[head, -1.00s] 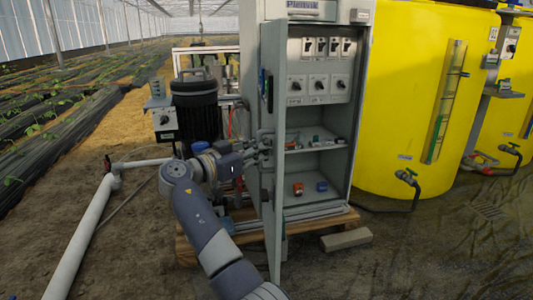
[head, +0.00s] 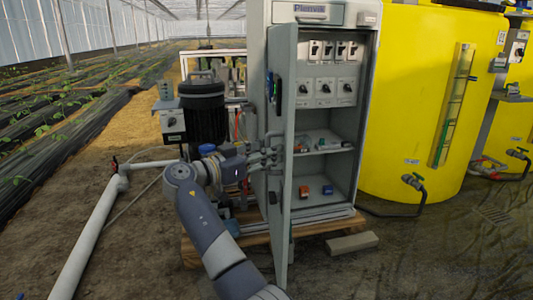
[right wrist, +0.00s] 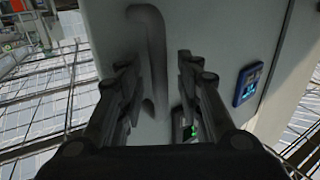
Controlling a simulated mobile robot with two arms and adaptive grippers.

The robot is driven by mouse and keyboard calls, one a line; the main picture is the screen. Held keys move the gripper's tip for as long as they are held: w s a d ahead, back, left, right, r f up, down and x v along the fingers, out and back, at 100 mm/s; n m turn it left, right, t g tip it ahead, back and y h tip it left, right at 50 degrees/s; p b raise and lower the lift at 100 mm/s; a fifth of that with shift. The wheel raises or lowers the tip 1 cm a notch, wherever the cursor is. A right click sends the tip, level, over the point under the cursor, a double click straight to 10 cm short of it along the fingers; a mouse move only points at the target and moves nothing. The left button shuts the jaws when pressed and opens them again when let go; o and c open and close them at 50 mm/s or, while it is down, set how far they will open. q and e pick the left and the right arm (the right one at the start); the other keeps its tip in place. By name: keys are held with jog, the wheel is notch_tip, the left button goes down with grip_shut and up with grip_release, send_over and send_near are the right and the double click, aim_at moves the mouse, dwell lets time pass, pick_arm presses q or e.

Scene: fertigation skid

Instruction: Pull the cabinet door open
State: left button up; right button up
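The grey cabinet (head: 368,120) stands with its door (head: 282,215) swung wide open, seen nearly edge-on in the head view. The door's grey bar handle (right wrist: 153,60) shows in the right wrist view on the door's outer face (right wrist: 222,50). My right gripper (head: 272,155) is at the outer side of the door. In the right wrist view its two fingers (right wrist: 158,75) are apart, with the handle between them, closer to the left finger. I see a gap beside the handle, so it is not clamped. My left gripper is out of view.
The cabinet's shelves hold small red and blue parts (head: 303,191). A dark pump motor (head: 203,112) stands left of the door, near my right arm. A white pipe (head: 92,235) runs along the left floor. Yellow tanks (head: 415,100) stand at right; a block (head: 352,243) lies in front.

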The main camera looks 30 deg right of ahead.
jog(key=v, duration=0.7)
jog(key=shift+a, duration=0.2)
